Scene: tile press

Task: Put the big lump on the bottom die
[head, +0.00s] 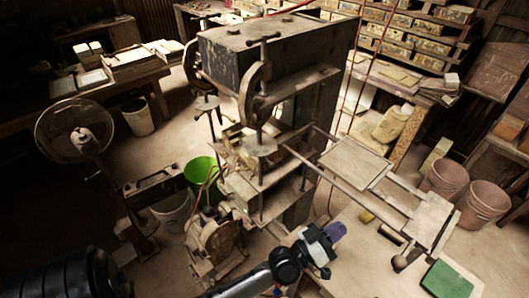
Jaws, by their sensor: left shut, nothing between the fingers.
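The tile press (268,50) stands in the middle of the head view, with a dark box-like top and handwheels. Its working space is cluttered and dim, and I cannot clearly single out the bottom die there. I cannot tell for sure which thing is the big lump; no clear lump of clay shows. My left gripper (336,233), with purple fingertips, is in front of the press at the lower middle. It is shut and empty, apart from the press and below its side rails. My right gripper is not in view.
Rails with flat plates (355,160) stick out from the press to the right. A green mat (447,280) lies at the lower right. Pinkish buckets (445,177) stand at the right, a green bucket (201,171) left of the press. A fan (76,130) stands at left.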

